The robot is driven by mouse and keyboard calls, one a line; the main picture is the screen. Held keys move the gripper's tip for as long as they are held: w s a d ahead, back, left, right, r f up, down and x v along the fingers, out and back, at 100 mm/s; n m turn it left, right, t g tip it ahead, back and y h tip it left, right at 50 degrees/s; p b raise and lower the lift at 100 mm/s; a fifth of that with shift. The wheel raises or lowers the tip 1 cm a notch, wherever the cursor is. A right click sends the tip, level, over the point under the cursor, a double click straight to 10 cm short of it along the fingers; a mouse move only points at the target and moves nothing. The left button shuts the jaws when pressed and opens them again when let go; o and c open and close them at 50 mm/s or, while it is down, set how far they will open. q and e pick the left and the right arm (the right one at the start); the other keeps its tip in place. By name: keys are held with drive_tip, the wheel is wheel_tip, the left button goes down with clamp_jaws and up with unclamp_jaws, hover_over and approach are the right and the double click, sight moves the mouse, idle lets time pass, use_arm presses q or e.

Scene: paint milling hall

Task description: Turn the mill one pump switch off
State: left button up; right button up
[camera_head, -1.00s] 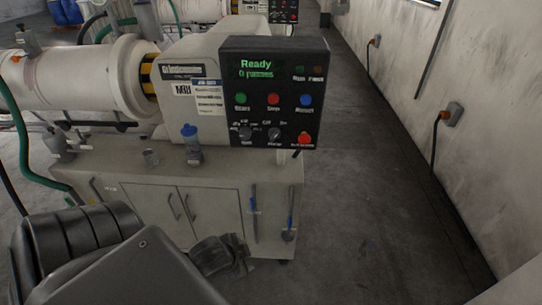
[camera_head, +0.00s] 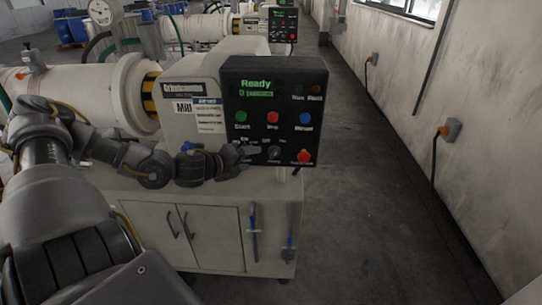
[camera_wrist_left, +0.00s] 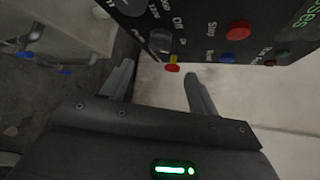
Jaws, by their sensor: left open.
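The mill one control panel (camera_head: 275,85) is a black box with a green "Ready" display. A grey rotary switch (camera_head: 274,153) sits low on it, beside a red emergency button (camera_head: 304,157). The gripper is open and empty at the panel's lower front, just left of the visible switch. In the left wrist view, its fingers (camera_wrist_left: 160,82) stand apart below a grey switch (camera_wrist_left: 160,40) marked "Off", with a gap between. My right gripper is out of view.
Green, red and blue buttons sit above the switches. The panel is on a white mill (camera_head: 105,90) over a cabinet (camera_head: 212,232) with blue-handled tools on its side. The floor aisle to the right is clear, up to a wall with sockets (camera_head: 450,130).

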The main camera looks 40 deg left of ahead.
sight(272, 155)
use_arm(q)
drive_tip(key=p+x, duration=0.2)
drive_tip(key=x, duration=0.8)
drive_tip(key=shift+a+r, duration=0.1)
drive_tip(key=shift+w+f, duration=0.2)
drive_tip(key=shift+w, duration=0.25)
